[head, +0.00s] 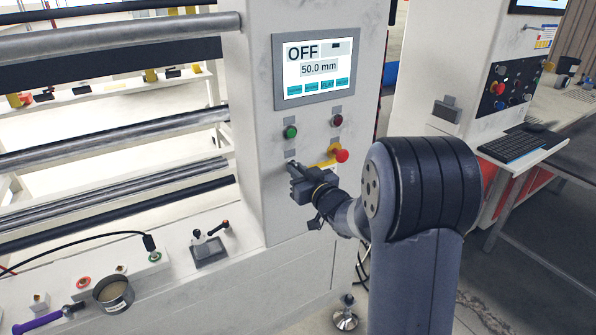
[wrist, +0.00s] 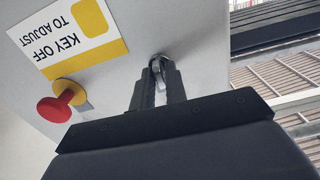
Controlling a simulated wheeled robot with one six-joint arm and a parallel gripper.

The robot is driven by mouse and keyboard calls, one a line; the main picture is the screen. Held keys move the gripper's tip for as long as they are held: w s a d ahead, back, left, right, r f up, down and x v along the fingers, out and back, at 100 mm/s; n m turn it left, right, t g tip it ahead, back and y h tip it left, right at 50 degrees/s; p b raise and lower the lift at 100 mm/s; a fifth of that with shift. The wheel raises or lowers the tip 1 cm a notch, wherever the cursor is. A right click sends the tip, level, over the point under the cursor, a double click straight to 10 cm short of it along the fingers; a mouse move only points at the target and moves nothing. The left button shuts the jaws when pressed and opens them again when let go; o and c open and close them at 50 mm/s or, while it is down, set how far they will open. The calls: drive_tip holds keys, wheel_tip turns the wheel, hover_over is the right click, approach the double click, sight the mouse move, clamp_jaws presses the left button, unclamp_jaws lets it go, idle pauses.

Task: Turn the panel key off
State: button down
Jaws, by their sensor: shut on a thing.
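The panel key is a small metal piece in a round lock in the wrist view (wrist: 157,66). My gripper (wrist: 159,82) has both dark fingers closed around it, close to the panel face. In the head view my gripper (head: 292,172) meets the white control panel (head: 256,110) low down, left of the red stop button, and the key is mostly hidden by the fingers. The screen (head: 315,70) above reads OFF and 50.0 mm. An upside-down label (wrist: 75,34) in the wrist view reads KEY OFF TO ADJUST.
The red mushroom button (head: 341,155) on its yellow base sits right beside my gripper. A green button (head: 290,132) and a dark red one (head: 336,121) are above.

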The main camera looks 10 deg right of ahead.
drive_tip(key=shift+f, duration=0.15)
drive_tip(key=c, duration=1.6)
unclamp_jaws()
drive_tip(key=shift+o, duration=0.2)
drive_tip(key=v, duration=1)
drive_tip(key=shift+s+b, duration=0.35)
drive_tip(key=shift+s, duration=0.05)
drive_tip(key=shift+d, duration=0.1)
drive_tip(key=x, duration=1.1)
drive_tip(key=shift+s, duration=0.1)
drive_tip(key=shift+p, duration=0.3)
